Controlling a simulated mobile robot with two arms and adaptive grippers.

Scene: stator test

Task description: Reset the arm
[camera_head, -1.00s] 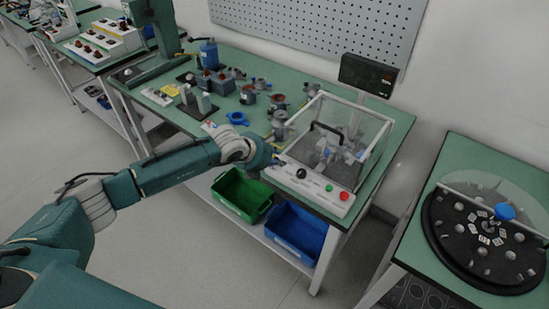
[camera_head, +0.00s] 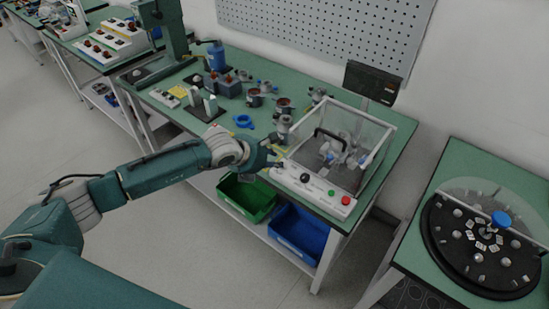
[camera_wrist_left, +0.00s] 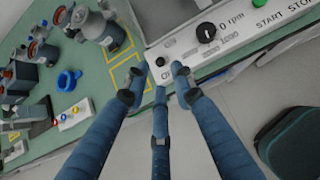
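My left arm reaches in from the left in the head view. Its gripper (camera_head: 276,157) is at the front left corner of the test unit, by its white control panel (camera_head: 312,188). In the left wrist view the three blue fingers of this gripper (camera_wrist_left: 160,78) have their tips apart, with nothing between them. They point at the panel's edge near a small black knob; I cannot tell whether they touch it. The panel has a black rpm knob (camera_wrist_left: 206,32), a green button (camera_head: 331,191) and a red button (camera_head: 346,199). My right gripper is not in view.
A clear-walled enclosure (camera_head: 372,130) with a black handle stands behind the panel. Motor parts and a blue ring (camera_head: 243,121) lie on the green bench left of it. Green (camera_head: 247,199) and blue (camera_head: 298,235) bins sit below. A round black turntable (camera_head: 445,250) stands right.

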